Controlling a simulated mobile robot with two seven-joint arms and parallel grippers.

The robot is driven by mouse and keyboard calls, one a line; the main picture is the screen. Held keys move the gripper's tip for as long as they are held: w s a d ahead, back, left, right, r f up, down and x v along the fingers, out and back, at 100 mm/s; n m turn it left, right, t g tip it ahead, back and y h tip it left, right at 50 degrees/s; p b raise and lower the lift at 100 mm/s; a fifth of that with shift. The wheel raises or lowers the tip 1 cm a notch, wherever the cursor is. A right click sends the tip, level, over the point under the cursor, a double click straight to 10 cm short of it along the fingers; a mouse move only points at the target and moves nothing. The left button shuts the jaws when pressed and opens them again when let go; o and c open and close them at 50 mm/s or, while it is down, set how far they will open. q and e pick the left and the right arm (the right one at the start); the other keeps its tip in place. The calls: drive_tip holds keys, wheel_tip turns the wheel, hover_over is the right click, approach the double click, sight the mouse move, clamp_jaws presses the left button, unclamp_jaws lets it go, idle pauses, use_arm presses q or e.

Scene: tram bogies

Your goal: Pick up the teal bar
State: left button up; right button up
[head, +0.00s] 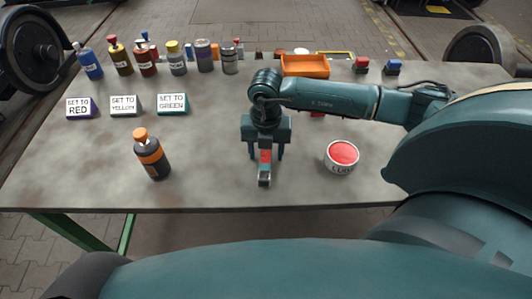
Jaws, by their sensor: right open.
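A teal bar (172,111) with a white label reading "SET TO GREEN" lies on the grey table, at the right end of a row of three labelled bars. My right gripper (266,156) is open, pointing down over the table's middle, to the right of and nearer than the teal bar. My left gripper is not in view.
A purple bar (81,114) and a grey bar (126,113) stand left of the teal one. A dark orange-capped bottle (153,160) stands in front; a red-topped tin (342,158) is at right. Several bottles and an orange tray (305,70) line the back.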

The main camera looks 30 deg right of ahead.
drive_tip(key=shift+c, duration=0.4)
drive_tip(key=c, duration=1.1)
drive_tip(key=shift+o, duration=0.2)
drive_tip(key=shift+r, duration=0.15)
